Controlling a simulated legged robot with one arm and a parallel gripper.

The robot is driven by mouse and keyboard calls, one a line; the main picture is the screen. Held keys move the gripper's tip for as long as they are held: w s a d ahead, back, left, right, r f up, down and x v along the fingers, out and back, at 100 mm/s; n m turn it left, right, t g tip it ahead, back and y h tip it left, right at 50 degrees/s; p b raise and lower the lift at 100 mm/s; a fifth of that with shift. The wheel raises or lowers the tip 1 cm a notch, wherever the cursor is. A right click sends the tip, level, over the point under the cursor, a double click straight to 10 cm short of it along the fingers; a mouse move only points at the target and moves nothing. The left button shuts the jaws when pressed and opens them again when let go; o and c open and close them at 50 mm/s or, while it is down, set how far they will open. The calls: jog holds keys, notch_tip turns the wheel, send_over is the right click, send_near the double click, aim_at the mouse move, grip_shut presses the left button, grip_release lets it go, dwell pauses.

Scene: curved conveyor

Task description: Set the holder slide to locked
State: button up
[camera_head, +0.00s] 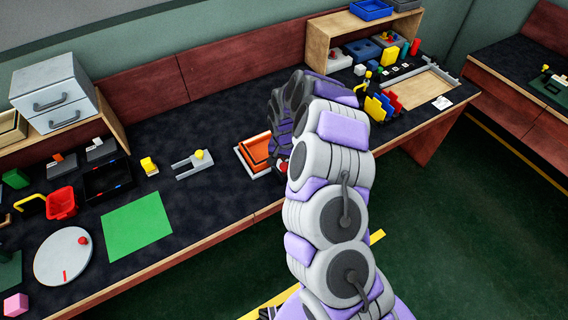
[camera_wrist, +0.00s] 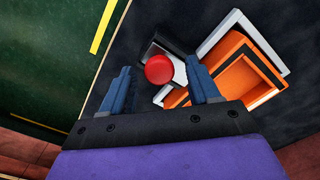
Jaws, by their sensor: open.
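A red round knob (camera_wrist: 158,69) sits on a small block with dark and pale parts (camera_wrist: 153,50), beside an orange tray (camera_wrist: 240,75) in a white frame (camera_wrist: 262,42). In the head view the orange tray (camera_head: 254,150) lies on the dark bench left of my arm, and a bit of the red knob (camera_head: 283,167) shows at the arm's edge. My gripper (camera_wrist: 161,76) is open, with one finger on each side of the red knob in the picture. I cannot tell whether the fingers touch it. I cannot read a locked or unlocked mark.
A green mat (camera_head: 136,226), a white disc (camera_head: 64,257) and a red bin (camera_head: 61,204) are farther left. Colored upright plates (camera_head: 379,106) stand right of my arm. The bench's front edge is close.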

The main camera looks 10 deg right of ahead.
jog(key=shift+f, duration=0.1)
jog(key=shift+c, duration=0.2)
grip_shut()
dwell(0.4)
